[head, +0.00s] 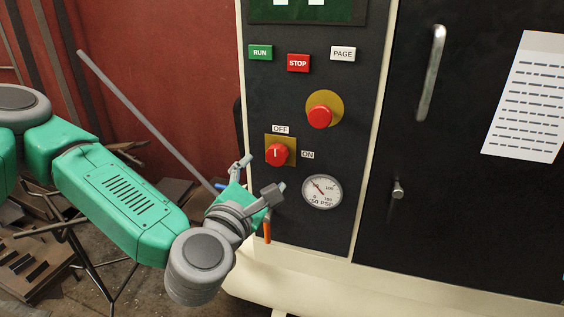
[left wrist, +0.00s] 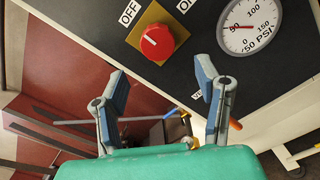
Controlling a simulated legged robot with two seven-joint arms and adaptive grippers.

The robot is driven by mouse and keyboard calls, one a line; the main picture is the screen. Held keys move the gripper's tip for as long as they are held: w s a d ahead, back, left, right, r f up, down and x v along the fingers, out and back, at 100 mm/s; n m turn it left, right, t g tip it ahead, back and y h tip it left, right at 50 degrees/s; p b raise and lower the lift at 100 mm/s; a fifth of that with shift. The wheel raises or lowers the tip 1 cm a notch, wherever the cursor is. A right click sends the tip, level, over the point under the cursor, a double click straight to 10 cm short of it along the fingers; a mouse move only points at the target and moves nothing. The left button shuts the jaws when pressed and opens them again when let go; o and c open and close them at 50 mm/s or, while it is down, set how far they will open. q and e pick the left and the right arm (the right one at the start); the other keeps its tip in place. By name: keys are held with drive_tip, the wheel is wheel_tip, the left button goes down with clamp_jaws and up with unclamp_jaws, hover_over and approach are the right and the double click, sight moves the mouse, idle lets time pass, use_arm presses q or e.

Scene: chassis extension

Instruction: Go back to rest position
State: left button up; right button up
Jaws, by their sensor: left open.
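My left gripper (head: 258,178) is open and empty in front of the black control panel (head: 345,140), just below the red rotary knob (head: 277,154). The knob sits on a gold plate, and its white mark points up toward the OFF label. In the left wrist view, the two blue-grey fingers of my left gripper (left wrist: 161,75) stand apart with nothing between them. The red knob (left wrist: 157,42) shows beyond them, apart from the fingers. My right gripper is in neither view.
A pressure gauge (head: 322,191) is right of the gripper, and an orange handle (head: 267,229) hangs below it. A red emergency button (head: 320,116) and RUN, STOP and PAGE buttons are higher. A cabinet door with a handle (head: 431,73) is at right. Clutter lies lower left.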

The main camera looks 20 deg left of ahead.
use_arm(q)
drive_tip(key=s+d+f+m+g+h, duration=0.25)
drive_tip(key=s+f+m+g, duration=0.25)
drive_tip(key=s+f+m, duration=0.5)
drive_tip(key=s+d+f+m+g+h, duration=0.25)
drive_tip(key=s+f+m+g, duration=0.35)
drive_tip(key=f, duration=0.9)
drive_tip(key=s+a+f+m+g+y, duration=0.5)
drive_tip(key=s+a+f+m, duration=0.5)
drive_tip(key=a, duration=0.5)
drive_tip(key=s+m+g, duration=0.1)
drive_tip(key=s+m, duration=0.1)
drive_tip(key=s, duration=0.1)
drive_tip(key=shift+s+a+m+y, duration=0.2)
drive_tip(key=shift+a+m+y, duration=0.1)
drive_tip(key=shift+a+m, duration=0.1)
